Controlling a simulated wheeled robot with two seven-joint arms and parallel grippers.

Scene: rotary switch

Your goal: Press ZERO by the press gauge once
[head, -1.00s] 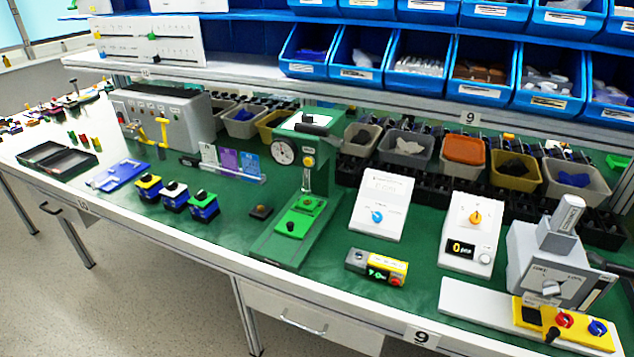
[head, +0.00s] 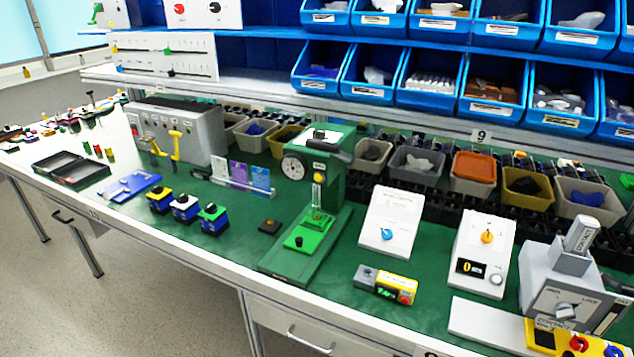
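The green press (head: 318,170) stands upright near the middle of the bench in the head view. Just right of the gauge is a small yellow button-like part (head: 319,167); any ZERO label is too small to read. Below, a green plate with a black knob (head: 299,241) lies on the press base. Neither of my grippers is in view.
Left of the press stand a card holder (head: 240,178) and small blue boxes with coloured tops (head: 184,207). To the right are white panels with knobs (head: 392,222) and a yellow-grey button box (head: 384,285). Bins line the back under a shelf (head: 380,120).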

